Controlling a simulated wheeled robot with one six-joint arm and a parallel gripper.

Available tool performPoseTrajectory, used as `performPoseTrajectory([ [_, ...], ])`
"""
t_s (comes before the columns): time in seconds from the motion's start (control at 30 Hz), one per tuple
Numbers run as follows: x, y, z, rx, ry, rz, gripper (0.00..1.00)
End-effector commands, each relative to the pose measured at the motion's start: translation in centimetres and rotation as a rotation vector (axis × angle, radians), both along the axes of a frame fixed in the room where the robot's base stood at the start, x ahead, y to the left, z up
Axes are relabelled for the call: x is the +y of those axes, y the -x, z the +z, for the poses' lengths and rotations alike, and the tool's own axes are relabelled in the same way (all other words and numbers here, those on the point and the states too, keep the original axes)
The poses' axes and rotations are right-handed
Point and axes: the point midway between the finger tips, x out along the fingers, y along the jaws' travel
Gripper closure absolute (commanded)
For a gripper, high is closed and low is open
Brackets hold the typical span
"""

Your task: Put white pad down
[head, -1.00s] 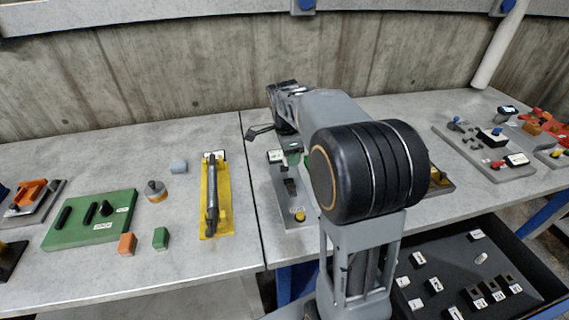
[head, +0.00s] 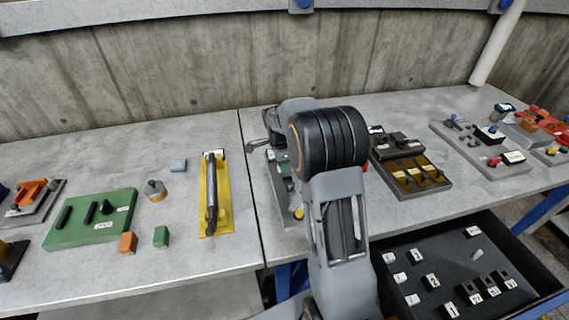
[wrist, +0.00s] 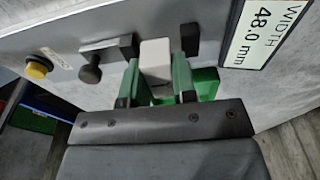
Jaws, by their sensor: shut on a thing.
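The white pad (wrist: 155,56) is between the green fingers of my gripper (wrist: 156,72) in the wrist view, and the gripper is shut on it. The pad is at the grey fixture plate (wrist: 108,50), between two dark blocks. I cannot tell whether the pad touches the plate. A green part (wrist: 206,82) lies just right of the fingers.
The fixture carries a dark knob (wrist: 90,68), a yellow button (wrist: 37,67) and a display reading WIDTH 48.0 mm (wrist: 262,32). A yellow holder (head: 222,205) stands left of it, and a dark tray with yellow parts (head: 432,188) right. An open drawer (head: 400,262) sits below at right.

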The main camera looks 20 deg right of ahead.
Motion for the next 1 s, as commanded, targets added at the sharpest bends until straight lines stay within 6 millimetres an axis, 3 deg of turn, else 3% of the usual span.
performPoseTrajectory([
  [0.73, 0.0, 0.0, -1.2, 0.000, 0.000, 0.000, 0.98],
  [0.77, 0.0, 0.0, -1.2, 0.000, 0.000, 0.000, 0.73],
  [1.0, 0.0, 0.0, -1.2, 0.000, 0.000, 0.000, 0.50],
])
